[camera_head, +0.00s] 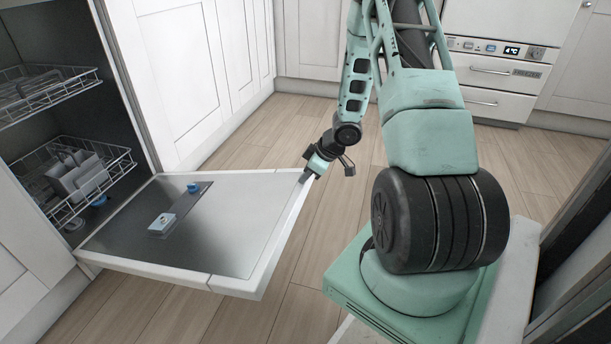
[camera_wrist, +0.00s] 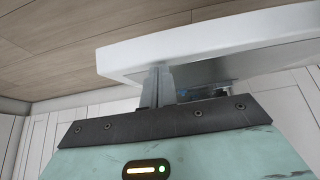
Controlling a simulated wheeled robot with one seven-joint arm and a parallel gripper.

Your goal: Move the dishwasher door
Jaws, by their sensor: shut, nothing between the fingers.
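The dishwasher door (camera_head: 240,228) is folded down and lies open, near level, with its metal inner face up and a white edge. In the wrist view the door's white edge (camera_wrist: 210,48) crosses the upper part of the picture. My gripper (camera_head: 305,176) is at the door's far outer corner, on the right in the head view. In the wrist view its fingers (camera_wrist: 158,85) are together, right by the door's edge and metal face. I cannot tell whether they touch the door. Nothing shows between the fingers.
White cabinets (camera_head: 195,65) stand behind. Wooden floor (camera_head: 270,130) is clear beyond the door.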

